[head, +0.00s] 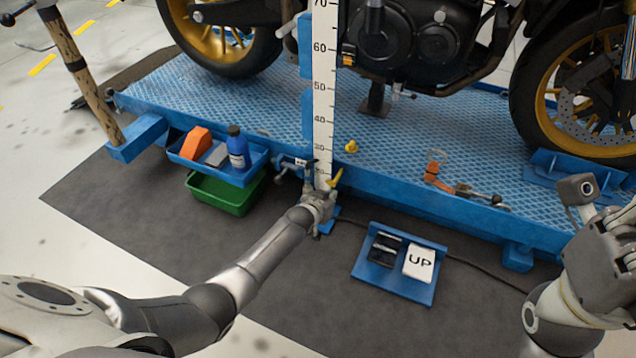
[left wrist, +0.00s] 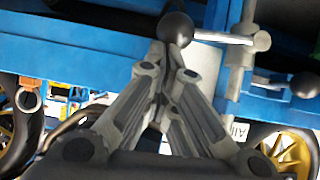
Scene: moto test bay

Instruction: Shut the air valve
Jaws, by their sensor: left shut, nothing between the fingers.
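My left gripper (head: 319,196) is at the front edge of the blue platform, at the foot of the tall white ruler. In the left wrist view its fingers (left wrist: 170,68) are closed together with nothing between them. A black ball knob (left wrist: 175,28) on a metal rod (left wrist: 222,38) is right at the fingertips; I cannot tell whether they touch. The rod runs right to a metal fitting (left wrist: 244,50), by a partly hidden white label (left wrist: 240,130). This looks like the air valve and its lever. My right gripper (head: 600,245) is at the right edge, its fingers unclear.
The blue platform (head: 440,190) carries a motorcycle (head: 425,45). The ruler (head: 324,90) stands upright by my left gripper. A blue tray (head: 257,172) with a bottle and a green bin (head: 225,193) are to the left. A blue pedal board marked UP (head: 395,288) lies right on the mat.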

